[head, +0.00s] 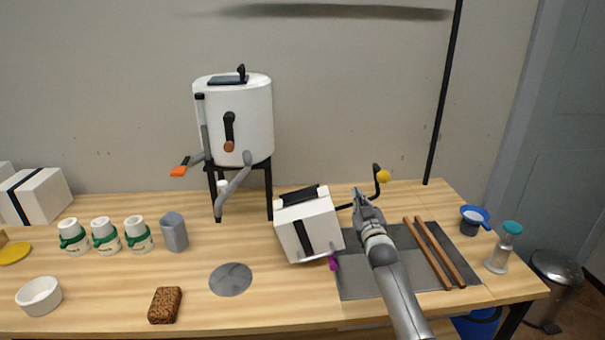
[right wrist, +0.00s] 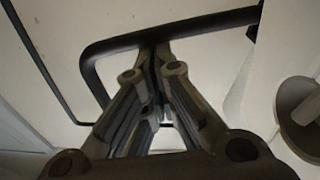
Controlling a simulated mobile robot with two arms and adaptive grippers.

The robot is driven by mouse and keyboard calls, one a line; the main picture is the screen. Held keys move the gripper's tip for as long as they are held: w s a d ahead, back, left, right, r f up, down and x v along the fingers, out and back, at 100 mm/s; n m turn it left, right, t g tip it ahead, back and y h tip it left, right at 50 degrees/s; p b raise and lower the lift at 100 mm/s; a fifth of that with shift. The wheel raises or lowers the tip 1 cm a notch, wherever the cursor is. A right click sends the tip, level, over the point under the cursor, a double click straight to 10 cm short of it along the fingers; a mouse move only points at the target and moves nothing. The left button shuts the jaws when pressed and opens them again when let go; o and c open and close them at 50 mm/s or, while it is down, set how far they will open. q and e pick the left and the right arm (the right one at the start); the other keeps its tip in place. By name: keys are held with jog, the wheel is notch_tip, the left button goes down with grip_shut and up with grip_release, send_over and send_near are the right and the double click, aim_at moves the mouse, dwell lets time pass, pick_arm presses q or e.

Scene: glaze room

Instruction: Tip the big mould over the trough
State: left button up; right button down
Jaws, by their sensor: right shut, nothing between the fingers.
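The big mould (head: 296,235), a white block with a black band, is at the middle of the bench and sits tilted in the head view. A black crank with a yellow knob (head: 383,177) rises at its right. The grey flat tray (head: 355,283), which I take for the trough, lies right of the mould, partly hidden by my right arm. My right gripper (head: 359,193) is shut and empty, just right of the mould and close to the crank. In the right wrist view its fingertips (right wrist: 154,66) are together in front of a bent black bar (right wrist: 105,50); I cannot tell if they touch it. My left gripper is out of view.
Two wooden sticks (head: 440,253) lie across the tray. A white tank (head: 250,110) on a black stand is behind left. Several white bottles (head: 104,236), a grey cup (head: 174,232) and a brown sponge (head: 165,305) are left. A clear bottle (head: 500,255) is at the right.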

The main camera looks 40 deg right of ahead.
notch_tip(320, 180, down, 8)
jog(key=m+h+b, duration=0.1)
jog(key=m+b, duration=0.3)
jog(key=m, duration=0.2)
jog(key=shift+m+g, duration=0.3)
jog(key=shift+g, duration=0.1)
jog(key=shift+d, duration=0.1)
dwell(0.4)
notch_tip(320, 180, up, 4)
jog(key=d+r+p, duration=0.1)
jog(key=p, duration=0.2)
jog(key=f+v, duration=0.1)
jog(key=v, duration=0.9)
jog(key=shift+f+b, duration=0.2)
jog(key=shift+b, duration=0.2)
jog(key=shift+d, duration=0.15)
